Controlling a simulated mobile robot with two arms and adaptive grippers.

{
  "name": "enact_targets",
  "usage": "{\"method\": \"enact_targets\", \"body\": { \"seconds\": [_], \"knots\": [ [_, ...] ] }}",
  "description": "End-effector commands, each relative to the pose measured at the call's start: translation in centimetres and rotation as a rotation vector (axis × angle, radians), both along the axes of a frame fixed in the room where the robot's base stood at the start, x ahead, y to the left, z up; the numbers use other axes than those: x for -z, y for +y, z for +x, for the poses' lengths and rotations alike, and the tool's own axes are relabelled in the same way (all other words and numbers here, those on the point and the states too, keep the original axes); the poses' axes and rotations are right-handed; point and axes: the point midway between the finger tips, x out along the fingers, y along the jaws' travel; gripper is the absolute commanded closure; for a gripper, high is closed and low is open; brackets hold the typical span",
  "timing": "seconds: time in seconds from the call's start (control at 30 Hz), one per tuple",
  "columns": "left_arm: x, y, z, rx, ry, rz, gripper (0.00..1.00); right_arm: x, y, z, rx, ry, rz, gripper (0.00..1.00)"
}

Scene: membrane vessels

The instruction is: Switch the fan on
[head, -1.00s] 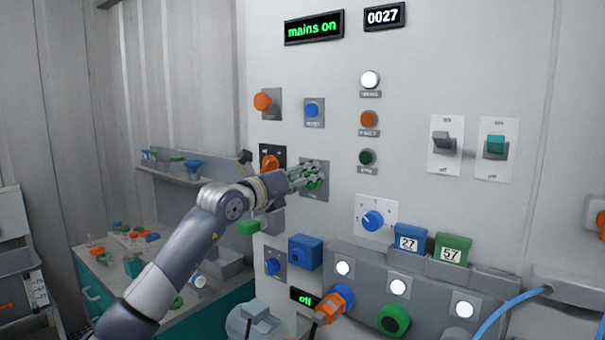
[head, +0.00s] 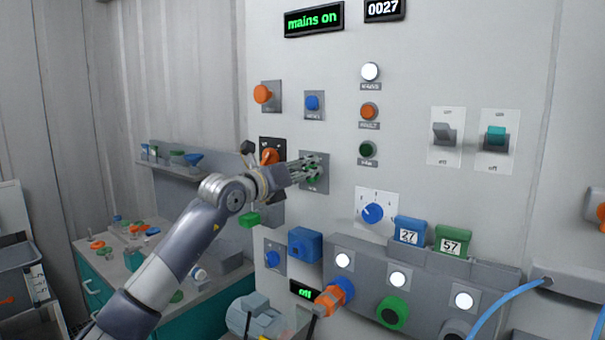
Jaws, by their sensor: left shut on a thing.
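My left gripper (head: 316,166) reaches in from the left to the grey plate (head: 318,188) on the panel. Its fingers are shut on a green knob (head: 313,179) on that plate, which they partly cover. The small label under the knob is too blurred to read. A dark green round lamp (head: 367,149) to the right of the gripper looks unlit; its label is hard to read. My right gripper is not in view.
A black display (head: 314,20) reads "mains on"; a white lamp (head: 370,72) is lit. An orange knob (head: 270,157) sits close left of the gripper. A blue rotary knob (head: 372,212) and two rocker switches (head: 444,134) are to the right. A small display (head: 304,292) reads "off".

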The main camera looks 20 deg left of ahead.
Motion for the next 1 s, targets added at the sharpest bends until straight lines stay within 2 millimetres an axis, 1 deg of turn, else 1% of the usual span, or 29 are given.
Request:
{"method": "enact_targets", "body": {
  "seconds": [0.03, 0.27, 0.5, 0.8, 1.0],
  "knots": [
    [0.2, 0.0, 0.0, 0.0, -0.01, 0.026, 0.86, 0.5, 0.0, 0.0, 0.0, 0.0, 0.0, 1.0],
    [0.2, -0.2, -0.1, 0.0, -0.072, 0.198, 0.86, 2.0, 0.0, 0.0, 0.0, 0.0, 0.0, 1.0],
    [0.2, -0.5, -0.2, -0.001, -0.15, 0.415, 0.86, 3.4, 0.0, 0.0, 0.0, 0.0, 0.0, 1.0],
    [0.1, -0.8, -0.3, -0.001, -0.241, 0.665, 0.86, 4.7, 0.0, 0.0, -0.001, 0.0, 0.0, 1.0],
    [0.1, -0.9, -0.3, -0.001, -0.287, 0.793, 0.86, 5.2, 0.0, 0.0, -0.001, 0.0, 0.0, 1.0]
  ]
}}
